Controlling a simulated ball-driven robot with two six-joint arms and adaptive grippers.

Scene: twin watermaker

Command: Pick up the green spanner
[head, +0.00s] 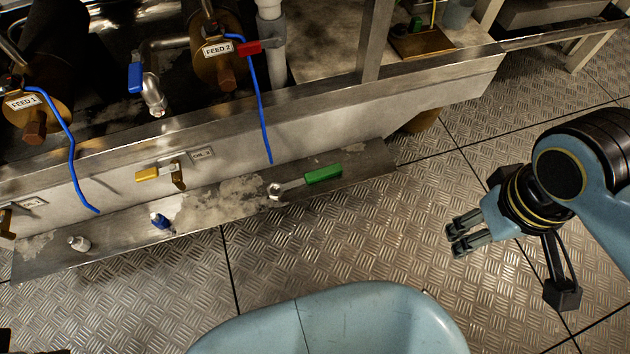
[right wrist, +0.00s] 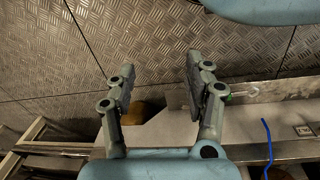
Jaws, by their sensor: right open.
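The green spanner (head: 323,174) lies on the narrow metal ledge at the foot of the machine, its green handle to the right and its bare metal jaw to the left. My right gripper (head: 456,237) is open and empty, to the right of the spanner and apart from it, over the tread-plate floor. In the right wrist view the open fingers (right wrist: 155,80) have nothing between them. The spanner's metal end (right wrist: 247,97) shows there right of the fingers, with most of the green handle hidden behind the right finger. My left gripper is not in view.
The ledge (head: 225,205) also holds a blue-and-silver fitting (head: 160,221) and a small silver one (head: 79,243). A brass valve with a yellow handle (head: 147,174) juts above it. A blue hose (head: 262,110) hangs near the spanner. The floor (head: 400,220) before the ledge is clear.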

